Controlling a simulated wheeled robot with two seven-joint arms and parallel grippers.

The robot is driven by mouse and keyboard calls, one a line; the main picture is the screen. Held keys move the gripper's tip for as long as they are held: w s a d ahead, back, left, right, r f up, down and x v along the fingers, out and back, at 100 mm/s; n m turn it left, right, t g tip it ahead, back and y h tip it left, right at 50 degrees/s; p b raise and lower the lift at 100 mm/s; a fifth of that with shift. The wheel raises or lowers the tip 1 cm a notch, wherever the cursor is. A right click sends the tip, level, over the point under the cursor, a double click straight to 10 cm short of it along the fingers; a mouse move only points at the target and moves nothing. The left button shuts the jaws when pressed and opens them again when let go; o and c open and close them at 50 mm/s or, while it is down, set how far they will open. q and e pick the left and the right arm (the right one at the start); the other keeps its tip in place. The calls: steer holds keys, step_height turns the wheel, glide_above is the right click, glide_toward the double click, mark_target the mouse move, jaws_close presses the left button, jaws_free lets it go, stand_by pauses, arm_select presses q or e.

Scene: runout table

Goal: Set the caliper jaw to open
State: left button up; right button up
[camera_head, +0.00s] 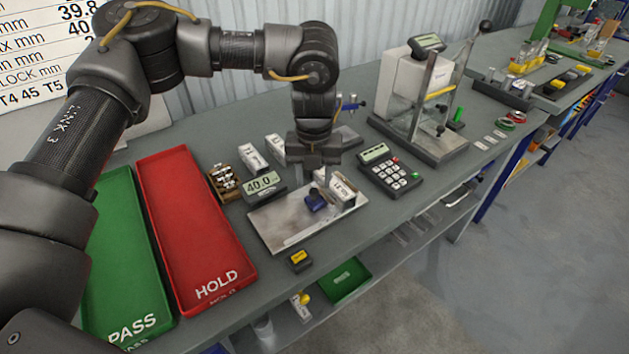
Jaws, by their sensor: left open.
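A metal plate fixture (278,228) lies on the grey bench right of the red tray, with a display reading 40.0 (262,183) at its back left corner. A small dark blue block (316,201) sits on the plate, and a pale block with printed marks (345,191) stands to its right. I cannot tell for sure which part is the caliper jaw. My left gripper (321,178) hangs pointing down just above the blue block and partly hides the plate's back. It is open; contact with the block cannot be made out. My right gripper is out of view.
The red HOLD tray (201,229) and green PASS tray (127,252) lie empty at left. A keypad (388,174) and a glass-sided balance (423,105) stand at right. White boxes (252,158) stand behind the plate. A yellow-topped block (299,259) sits near the front edge.

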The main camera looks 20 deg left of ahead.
mark_target(318, 195)
arm_select(q)
steer(key=shift+s+f, duration=0.25)
steer(key=shift+f, duration=0.15)
steer(key=shift+s+d+f, duration=0.1)
steer(key=shift+f, duration=0.2)
steer(key=shift+w+f, duration=0.2)
steer(key=shift+f, duration=0.25)
steer(key=shift+s+r, duration=0.1)
steer(key=c, duration=0.3)
jaws_close()
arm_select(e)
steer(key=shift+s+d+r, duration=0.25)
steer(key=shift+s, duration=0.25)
